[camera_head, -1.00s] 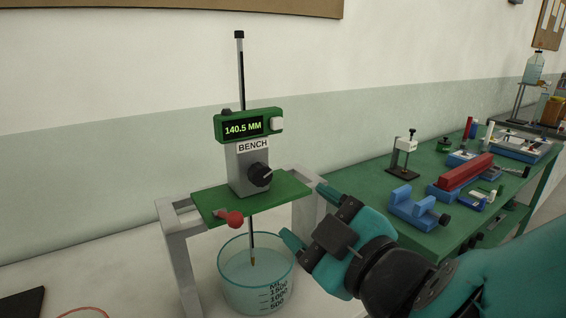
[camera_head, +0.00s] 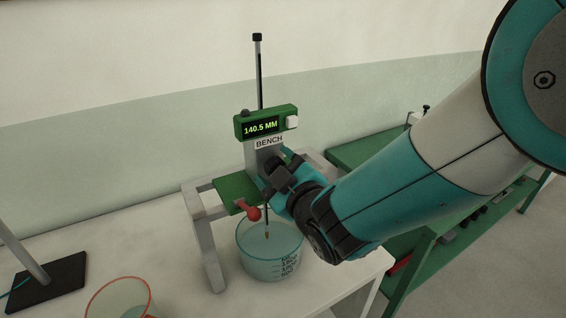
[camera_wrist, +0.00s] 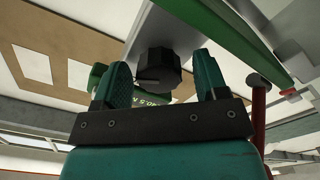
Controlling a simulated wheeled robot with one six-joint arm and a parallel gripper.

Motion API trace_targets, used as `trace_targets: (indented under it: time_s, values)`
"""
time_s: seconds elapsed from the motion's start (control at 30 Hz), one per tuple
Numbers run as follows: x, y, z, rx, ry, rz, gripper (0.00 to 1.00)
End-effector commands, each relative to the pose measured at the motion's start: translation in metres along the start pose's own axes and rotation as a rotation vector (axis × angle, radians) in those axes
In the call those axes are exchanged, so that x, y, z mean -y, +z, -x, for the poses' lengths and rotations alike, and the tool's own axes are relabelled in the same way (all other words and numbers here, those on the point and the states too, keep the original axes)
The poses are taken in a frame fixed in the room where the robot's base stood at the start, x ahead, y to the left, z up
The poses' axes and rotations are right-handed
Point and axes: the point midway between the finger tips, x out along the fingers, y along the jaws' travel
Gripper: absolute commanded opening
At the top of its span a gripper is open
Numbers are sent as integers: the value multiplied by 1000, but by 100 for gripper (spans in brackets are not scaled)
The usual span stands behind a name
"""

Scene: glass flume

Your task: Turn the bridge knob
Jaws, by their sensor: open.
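The bridge knob (camera_wrist: 158,68) is a black ribbed knob on the grey block of the gauge. In the wrist view it sits between and just beyond the two teal fingers of my gripper (camera_wrist: 163,80), with space on both sides. In the head view my gripper (camera_head: 278,172) is in front of the gauge body (camera_head: 262,152) and hides the knob. The gauge is labelled BENCH, and its green display (camera_head: 265,122) reads 140.5 MM. The gauge stands on a green bridge plate (camera_head: 232,187) over a beaker.
The glass beaker (camera_head: 268,262) with liquid stands under the bridge, below my gripper. A red ball handle (camera_head: 254,213) sticks out at the plate's front. A grey bridge leg (camera_head: 211,262) is at the left. An orange-rimmed vessel (camera_head: 120,300) and a black stand base (camera_head: 48,283) are further left.

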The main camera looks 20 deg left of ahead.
Motion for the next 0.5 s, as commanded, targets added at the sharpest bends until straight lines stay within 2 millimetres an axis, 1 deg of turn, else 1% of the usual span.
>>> trace_targets:
  time_s: [0.1,0.27,0.3,0.33,0.5]
  values:
    - [0,0,0,0,0,0,67]
    - [0,0,0,0,0,0,30]
    - [0,0,0,0,0,0,21]
    - [0,0,0,0,0,0,17]
    - [2,2,0,-1,1,-20,17]
